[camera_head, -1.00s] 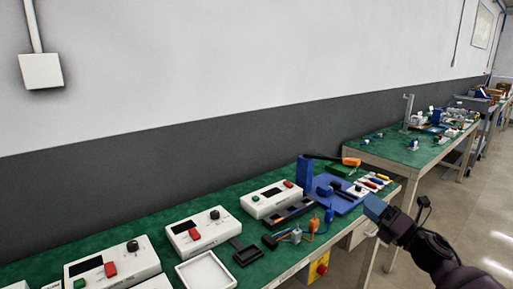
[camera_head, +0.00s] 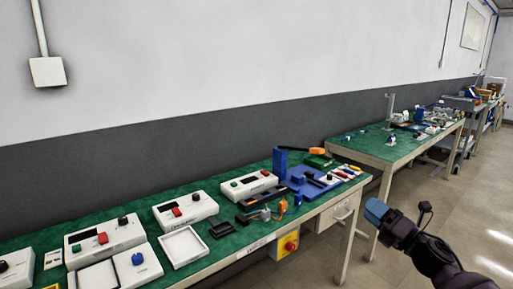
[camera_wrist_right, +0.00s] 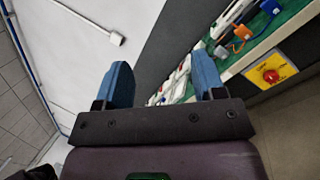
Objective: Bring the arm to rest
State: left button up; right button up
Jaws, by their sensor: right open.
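My right gripper (camera_head: 377,210) has blue fingertips and hangs over the floor in front of the bench, at the right of the head view. In the right wrist view its two blue fingers (camera_wrist_right: 163,80) stand wide apart with nothing between them. The gripper is clear of the bench top and touches nothing that I can see. My left gripper is in neither view.
The near green-topped bench (camera_head: 225,240) holds white control boxes (camera_head: 186,208), an empty white tray (camera_head: 184,246) and a blue fixture (camera_head: 315,182). A second bench (camera_head: 385,147) stands behind. Floor at right is clear.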

jog(key=s+a+f+m+h+b, duration=0.25)
jog(key=s+f+m+h, duration=0.25)
jog(key=s+f+m, duration=0.7)
jog(key=s+a+f+m+h+b, duration=0.1)
jog(key=s+f+m+h+b, duration=0.45)
jog(key=f, duration=1.05)
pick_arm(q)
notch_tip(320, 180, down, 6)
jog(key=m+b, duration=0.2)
pick_arm(e)
jog(key=s+f+m+g+h, duration=0.1)
jog(key=s+f+m+g, duration=0.25)
jog(key=s+m, duration=0.6)
jog(key=s+f+m+g+h, duration=0.1)
jog(key=s+f+m+g, duration=0.25)
jog(key=s, duration=1.15)
pick_arm(q)
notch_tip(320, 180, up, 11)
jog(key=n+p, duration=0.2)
jog(key=p, duration=1.4)
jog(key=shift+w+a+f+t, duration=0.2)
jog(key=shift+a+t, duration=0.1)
pick_arm(e)
notch_tip(320, 180, up, 10)
jog(key=m+t, duration=0.1)
jog(key=shift+w+d+r+m+h, duration=0.25)
jog(key=shift+d+m+h, duration=0.1)
jog(key=shift+h, duration=0.1)
